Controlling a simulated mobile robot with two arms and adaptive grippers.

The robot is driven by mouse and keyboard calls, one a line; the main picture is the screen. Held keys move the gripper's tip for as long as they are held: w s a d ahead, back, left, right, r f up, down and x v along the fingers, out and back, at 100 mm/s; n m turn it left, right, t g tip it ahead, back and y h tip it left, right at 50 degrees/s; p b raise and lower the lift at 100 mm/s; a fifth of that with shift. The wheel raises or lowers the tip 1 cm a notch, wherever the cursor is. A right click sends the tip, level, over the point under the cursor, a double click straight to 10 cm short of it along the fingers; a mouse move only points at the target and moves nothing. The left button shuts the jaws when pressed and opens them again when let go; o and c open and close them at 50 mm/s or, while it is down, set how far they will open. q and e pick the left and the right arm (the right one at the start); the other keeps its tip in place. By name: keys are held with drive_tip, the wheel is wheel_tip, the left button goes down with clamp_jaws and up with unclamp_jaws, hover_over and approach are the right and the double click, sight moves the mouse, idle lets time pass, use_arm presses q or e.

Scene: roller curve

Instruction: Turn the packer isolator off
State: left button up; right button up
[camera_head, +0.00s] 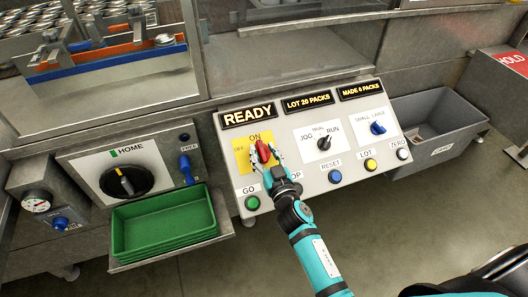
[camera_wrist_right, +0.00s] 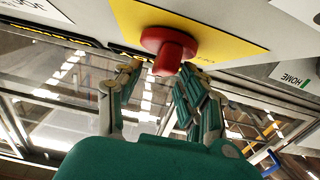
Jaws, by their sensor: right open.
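The packer isolator is a red rotary knob (camera_head: 262,150) on a yellow plate (camera_head: 241,154) at the left of the sloped control panel. "ON" is printed above the knob and "OFF" to its left. The knob's handle stands roughly upright, towards ON. My right gripper (camera_head: 268,155) is at the knob, its fingers partly covering it. In the right wrist view the open fingers (camera_wrist_right: 160,75) reach up on either side of the red knob (camera_wrist_right: 172,46). I cannot tell whether they touch it. My left gripper is not in view.
The panel (camera_head: 300,195) also carries a JOG/RUN selector (camera_head: 324,143), a blue size selector (camera_head: 378,128) and push buttons, including green GO (camera_head: 252,203) just below the knob. A green tray (camera_head: 163,222) and a HOME dial (camera_head: 126,180) are left. A grey bin (camera_head: 436,115) is right.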

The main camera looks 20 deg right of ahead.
drive_tip(key=shift+c, duration=0.5)
clamp_jaws()
